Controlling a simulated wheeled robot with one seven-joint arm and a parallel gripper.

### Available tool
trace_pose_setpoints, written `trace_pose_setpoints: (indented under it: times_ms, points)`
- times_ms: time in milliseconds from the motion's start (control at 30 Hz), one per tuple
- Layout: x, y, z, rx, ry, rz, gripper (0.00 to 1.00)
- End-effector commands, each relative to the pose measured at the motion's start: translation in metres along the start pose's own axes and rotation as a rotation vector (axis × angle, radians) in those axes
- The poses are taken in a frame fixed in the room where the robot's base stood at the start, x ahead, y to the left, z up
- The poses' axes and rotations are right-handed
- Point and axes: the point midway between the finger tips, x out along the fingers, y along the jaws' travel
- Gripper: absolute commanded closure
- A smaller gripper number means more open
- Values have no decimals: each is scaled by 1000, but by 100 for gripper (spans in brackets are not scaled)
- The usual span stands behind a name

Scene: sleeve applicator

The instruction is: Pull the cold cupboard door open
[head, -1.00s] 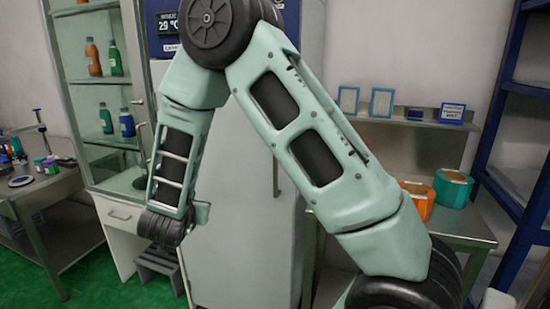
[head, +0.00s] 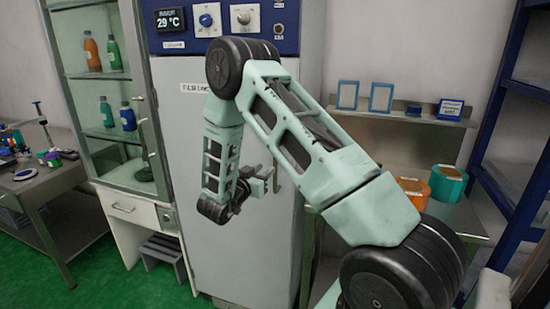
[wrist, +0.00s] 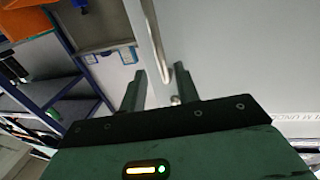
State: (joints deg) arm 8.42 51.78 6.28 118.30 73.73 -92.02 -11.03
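The cold cupboard (head: 225,265) is a tall pale grey cabinet with a blue control panel on top. Its door (head: 185,120) looks shut in the head view. My gripper (head: 268,178) is in front of the door at mid height, near its right edge, and partly hides the door's handle. In the wrist view my gripper (wrist: 160,88) is open, its two fingers apart. The metal handle bar (wrist: 155,40) runs down the picture, and its curved end lies in line with the gap between the fingers. I cannot tell whether the fingers touch it.
A glass-fronted cabinet (head: 108,178) with bottles stands left of the cupboard. A step stool (head: 163,256) is on the green floor below it. To the right, a metal bench (head: 465,222) holds an orange and a teal roll, and a blue rack (head: 492,95) stands beyond.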

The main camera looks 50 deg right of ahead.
Motion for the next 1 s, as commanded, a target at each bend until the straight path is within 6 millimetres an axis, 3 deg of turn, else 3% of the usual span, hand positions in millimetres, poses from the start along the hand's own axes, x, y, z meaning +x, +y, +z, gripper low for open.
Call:
trace_pose_setpoints:
  times_ms: [200,400,833,933,1000]
  points:
    - [44,1,-2,-1,-1,3,68]
    - [69,0,-1,-1,-1,1,68]
    - [77,0,0,0,-1,-1,68]
    - [77,0,0,0,-1,-1,96]
    - [77,0,0,0,-1,-1,100]
